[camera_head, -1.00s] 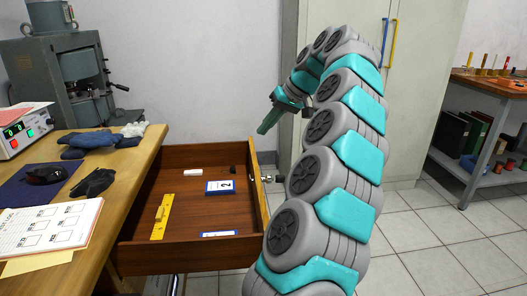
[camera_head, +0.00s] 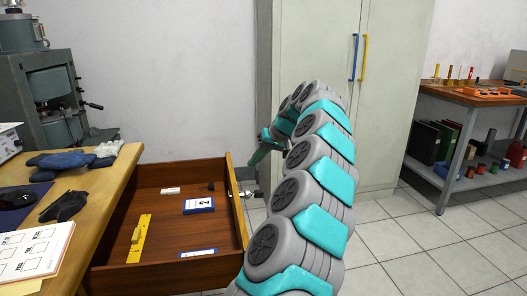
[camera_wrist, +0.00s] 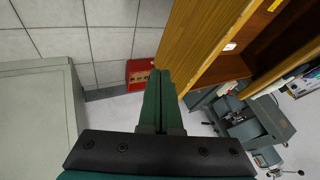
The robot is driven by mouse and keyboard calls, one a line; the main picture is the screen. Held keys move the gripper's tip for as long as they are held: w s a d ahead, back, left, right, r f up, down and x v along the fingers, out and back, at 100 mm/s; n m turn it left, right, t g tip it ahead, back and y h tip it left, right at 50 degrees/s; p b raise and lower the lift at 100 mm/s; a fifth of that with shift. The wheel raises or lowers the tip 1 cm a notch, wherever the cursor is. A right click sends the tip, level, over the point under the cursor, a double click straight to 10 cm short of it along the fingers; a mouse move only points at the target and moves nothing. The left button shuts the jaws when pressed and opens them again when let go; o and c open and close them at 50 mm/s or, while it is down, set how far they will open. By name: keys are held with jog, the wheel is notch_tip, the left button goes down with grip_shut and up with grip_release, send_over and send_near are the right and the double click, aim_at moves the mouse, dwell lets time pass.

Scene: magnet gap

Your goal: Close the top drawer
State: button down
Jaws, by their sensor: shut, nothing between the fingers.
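The top drawer (camera_head: 237,205) is pulled far out from the wooden desk, with its dark brown inside showing. A metal handle (camera_head: 246,194) sticks out from its front panel. My gripper (camera_head: 258,154), with green fingers, is beyond the drawer's far front corner, just right of it in the picture. In the wrist view my green fingers (camera_wrist: 157,75) are together and empty. The drawer's wooden panel (camera_wrist: 207,45) runs close beside them on the right; I cannot tell whether they touch it.
The drawer holds a yellow ruler-like piece (camera_head: 140,238), a blue-and-white box (camera_head: 198,205) and small items. A tall cabinet (camera_head: 315,75) stands behind my arm. A side table (camera_head: 470,95) is at right. A red box (camera_wrist: 141,72) shows in the wrist view. Tiled floor is clear at right.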

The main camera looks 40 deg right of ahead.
jog(key=w+a, duration=0.1)
jog(key=a, duration=0.1)
jog(key=w+a, duration=0.1)
jog(key=shift+w+a+f, duration=0.3)
jog(key=shift+a+f, duration=0.05)
jog(key=shift+f, duration=0.05)
jog(key=shift+a, duration=0.1)
jog(key=w+a, duration=0.7)
jog(key=a, duration=0.5)
jog(key=w+a, duration=0.8)
jog(key=a, duration=0.4)
jog(key=shift+p, duration=0.45)
jog(key=shift+s, duration=0.1)
